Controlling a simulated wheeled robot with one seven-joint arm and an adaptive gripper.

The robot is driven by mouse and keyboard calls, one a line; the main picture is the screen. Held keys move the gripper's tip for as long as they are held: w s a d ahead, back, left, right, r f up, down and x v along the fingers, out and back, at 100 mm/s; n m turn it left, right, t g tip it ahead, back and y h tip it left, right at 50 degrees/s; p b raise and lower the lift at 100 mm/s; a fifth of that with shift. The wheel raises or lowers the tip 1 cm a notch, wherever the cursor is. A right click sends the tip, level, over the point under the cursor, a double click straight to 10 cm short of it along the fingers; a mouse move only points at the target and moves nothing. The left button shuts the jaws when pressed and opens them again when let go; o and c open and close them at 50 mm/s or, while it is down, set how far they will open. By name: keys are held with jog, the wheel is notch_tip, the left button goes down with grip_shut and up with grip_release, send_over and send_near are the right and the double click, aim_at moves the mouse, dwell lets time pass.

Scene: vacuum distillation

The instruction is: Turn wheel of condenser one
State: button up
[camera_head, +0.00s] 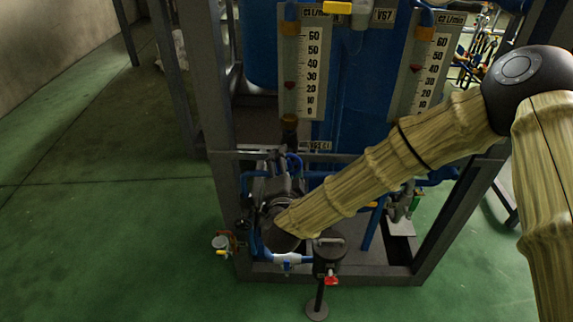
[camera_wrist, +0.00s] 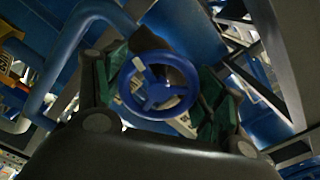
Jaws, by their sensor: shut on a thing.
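A blue handwheel (camera_wrist: 188,69) with three spokes shows in the middle of the wrist view. My gripper (camera_wrist: 158,88) is around it, with one dark finger with green pads on the left side of the rim and the other on the right. The fingers are closed on the wheel's rim. In the head view my arm reaches down to the lower left of the metal frame, and my wrist hides the wheel and my fingers there.
A dark metal frame (camera_head: 425,245) encloses the blue vessel (camera_head: 350,75). Two flow scales (camera_head: 311,70) hang on its front. Blue pipes and a dark post with a red handle (camera_head: 331,280) stand close to my wrist. The green floor is clear at left.

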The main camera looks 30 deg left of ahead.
dwell(0.3)
jog(key=o, duration=1)
jog(key=v, duration=1.2)
